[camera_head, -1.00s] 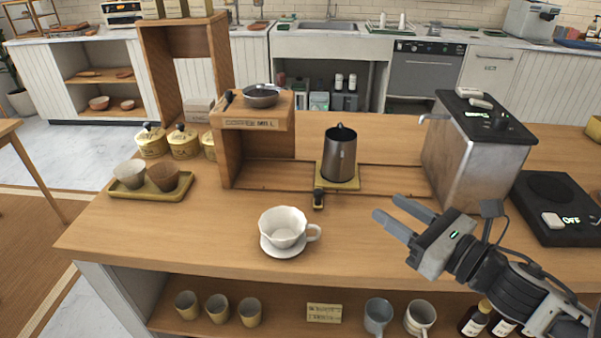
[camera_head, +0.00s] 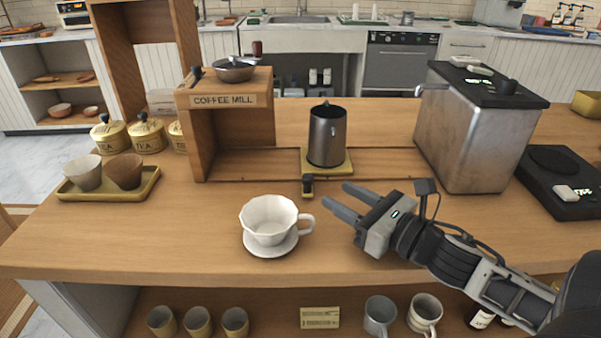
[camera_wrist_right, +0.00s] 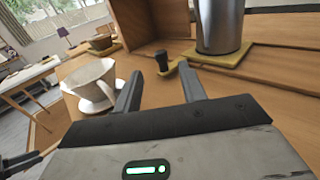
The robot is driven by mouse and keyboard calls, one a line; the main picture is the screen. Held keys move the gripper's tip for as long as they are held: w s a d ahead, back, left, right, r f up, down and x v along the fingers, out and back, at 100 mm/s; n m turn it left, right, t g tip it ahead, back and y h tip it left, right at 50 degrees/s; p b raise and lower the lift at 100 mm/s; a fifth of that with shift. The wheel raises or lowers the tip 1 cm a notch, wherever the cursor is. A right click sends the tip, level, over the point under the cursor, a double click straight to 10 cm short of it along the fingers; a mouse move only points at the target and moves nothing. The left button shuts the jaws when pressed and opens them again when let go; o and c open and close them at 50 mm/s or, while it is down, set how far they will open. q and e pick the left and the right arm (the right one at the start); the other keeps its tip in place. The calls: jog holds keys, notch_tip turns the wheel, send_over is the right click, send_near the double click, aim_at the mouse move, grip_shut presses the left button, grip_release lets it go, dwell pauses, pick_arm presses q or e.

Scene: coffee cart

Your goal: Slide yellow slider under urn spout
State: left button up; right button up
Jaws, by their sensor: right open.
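The yellow slider (camera_head: 345,168) is a flat square plate on a wooden track, with a dark metal canister (camera_head: 327,136) standing on it. A short black-knobbed handle (camera_head: 307,186) sticks out from its front. The metal urn (camera_head: 470,140) stands to the right, its spout (camera_head: 431,87) pointing left. My right gripper (camera_head: 337,199) is open and empty, just right of the handle and nearer the counter's front. In the right wrist view the handle (camera_wrist_right: 162,59) shows ahead, between and beyond the open fingers (camera_wrist_right: 160,92).
A white dripper cup on a saucer (camera_head: 271,222) stands left of my right gripper, near the counter's front. The wooden coffee mill box (camera_head: 222,101) stands at the track's left end. A black scale (camera_head: 562,194) lies right of the urn. The track between slider and urn is clear.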

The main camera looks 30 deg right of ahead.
aim_at(312, 179)
jog(key=x, duration=1.1)
jog(key=shift+p, duration=0.4)
grip_shut()
